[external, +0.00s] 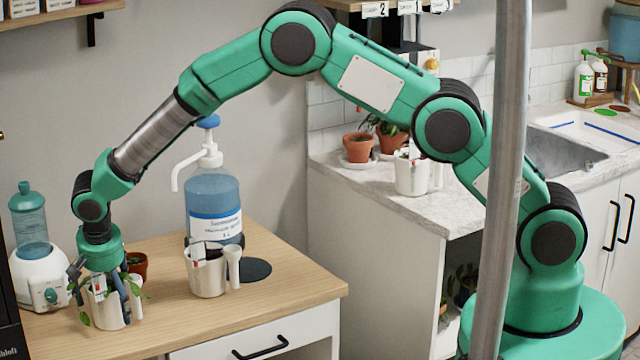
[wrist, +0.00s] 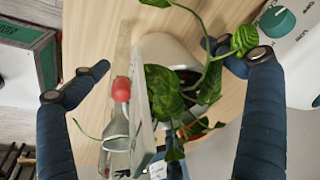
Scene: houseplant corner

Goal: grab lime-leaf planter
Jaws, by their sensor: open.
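The planter under my gripper is a white pot (external: 108,312) with trailing green leaves and a pale handle-like part at its right. It stands on the wooden cabinet top at the lower left. In the wrist view the white pot (wrist: 165,48) shows its rim, with green variegated leaves (wrist: 165,92) spilling over it. My gripper (external: 103,290) points down over it, open, with dark fingers around the plant. In the wrist view my gripper (wrist: 160,62) has one finger on each side of the plant, apart. Leaves and a pale upright insert hide part of the pot.
A small terracotta pot (external: 136,264) stands close behind the planter. A white humidifier-like appliance (external: 38,275) is at its left. Another white pot (external: 207,274) and a blue pump bottle (external: 213,200) stand to the right. Bare wood lies in front (external: 150,335).

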